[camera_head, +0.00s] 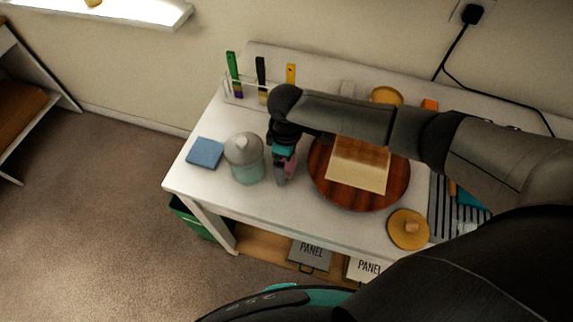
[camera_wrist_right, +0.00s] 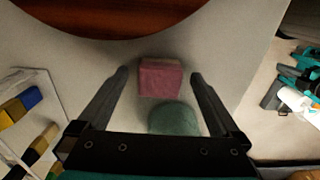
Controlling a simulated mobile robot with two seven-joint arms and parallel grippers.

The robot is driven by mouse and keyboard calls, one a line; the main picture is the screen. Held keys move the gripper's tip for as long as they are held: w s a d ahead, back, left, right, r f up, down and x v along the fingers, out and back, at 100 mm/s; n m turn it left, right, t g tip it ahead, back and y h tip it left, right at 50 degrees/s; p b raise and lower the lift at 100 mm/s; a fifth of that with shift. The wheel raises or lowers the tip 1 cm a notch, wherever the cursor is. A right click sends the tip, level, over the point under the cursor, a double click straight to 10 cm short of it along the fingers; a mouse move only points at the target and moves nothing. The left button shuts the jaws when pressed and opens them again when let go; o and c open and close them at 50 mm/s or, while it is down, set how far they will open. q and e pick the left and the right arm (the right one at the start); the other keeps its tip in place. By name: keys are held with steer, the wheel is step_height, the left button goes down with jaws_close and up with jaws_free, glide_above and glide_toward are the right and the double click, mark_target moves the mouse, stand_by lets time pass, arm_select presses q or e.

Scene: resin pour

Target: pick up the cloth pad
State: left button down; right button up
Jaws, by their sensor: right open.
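A flat blue square pad (camera_head: 206,152), which looks like folded cloth, lies at the table's left end, apart from my right gripper. My right gripper (camera_head: 281,178) points down between a lidded glass jar and the round wooden board. In the wrist view the right gripper (camera_wrist_right: 160,82) is open, its two dark fingers spread. A small pink block (camera_wrist_right: 160,78) shows between the fingers, with a gap on both sides; it is partly hidden in the head view (camera_head: 290,163). A rounded green thing (camera_wrist_right: 174,119) sits beside it, partly covered by my gripper. My left gripper is not in view.
The lidded jar (camera_head: 244,160) stands between the blue pad and my right gripper. The round board (camera_head: 330,190) bears a pale square panel (camera_head: 358,165). Brushes stand in a clear rack (camera_head: 243,95) behind. A yellow round lid (camera_head: 408,229) lies at the front right.

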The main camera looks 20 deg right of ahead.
mark_target(286, 163)
steer(key=shift+f, duration=0.2)
steer(key=c, duration=1.4)
steer(key=shift+r, duration=0.1)
step_height(286, 163, up, 20)
steer(key=p, duration=0.2)
steer(key=shift+p, duration=0.3)
steer(key=o, duration=0.8)
steer(key=c, duration=0.7)
